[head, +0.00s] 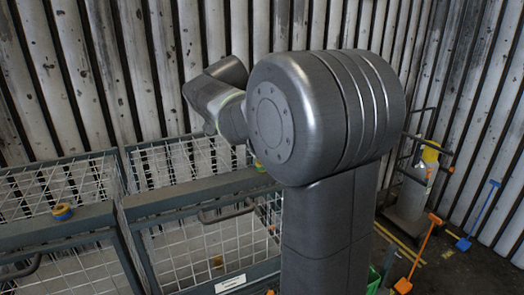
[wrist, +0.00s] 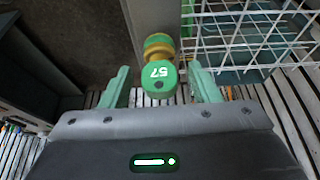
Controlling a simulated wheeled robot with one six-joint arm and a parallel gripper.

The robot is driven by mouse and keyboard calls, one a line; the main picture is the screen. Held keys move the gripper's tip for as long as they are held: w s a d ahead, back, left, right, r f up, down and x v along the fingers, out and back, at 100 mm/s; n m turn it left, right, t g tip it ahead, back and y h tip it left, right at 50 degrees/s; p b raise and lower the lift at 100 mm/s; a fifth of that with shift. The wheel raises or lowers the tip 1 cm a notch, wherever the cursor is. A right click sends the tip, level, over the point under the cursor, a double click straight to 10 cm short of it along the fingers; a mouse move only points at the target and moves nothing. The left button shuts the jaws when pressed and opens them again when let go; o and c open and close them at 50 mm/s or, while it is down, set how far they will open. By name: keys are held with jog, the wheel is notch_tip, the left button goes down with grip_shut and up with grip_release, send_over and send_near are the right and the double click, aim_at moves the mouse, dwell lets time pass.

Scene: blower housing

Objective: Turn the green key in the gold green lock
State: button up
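In the wrist view, the green key (wrist: 159,84) has a rounded head with a white 57 on it. It sits in the gold green lock (wrist: 159,46), a round gold and green body on a grey post. My gripper (wrist: 160,70) has its two pale green fingers on either side of the key head. A gap shows between each finger and the key, so the gripper is open around it. The keyway is hidden behind the key head. In the head view, my arm covers this area, and I cannot make out the key or fingers.
White wire mesh (wrist: 250,35) lies right of the lock. A yellow-topped cylinder (head: 415,180) and orange shovel (head: 404,284) stand at right.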

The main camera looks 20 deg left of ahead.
jog(key=v, duration=1.3)
jog(key=shift+r+b, duration=0.4)
jog(key=shift+b, duration=0.05)
jog(key=shift+f, duration=0.1)
jog(key=p+x, duration=0.1)
jog(key=x, duration=1.2)
jog(key=shift+d+f, duration=0.1)
jog(key=shift+f, duration=0.25)
jog(key=shift+f+n+b, duration=0.1)
jog(key=shift+n+b, duration=0.2)
jog(key=shift+n+y, duration=0.5)
jog(key=shift+n, duration=0.5)
jog(key=shift+r, duration=0.2)
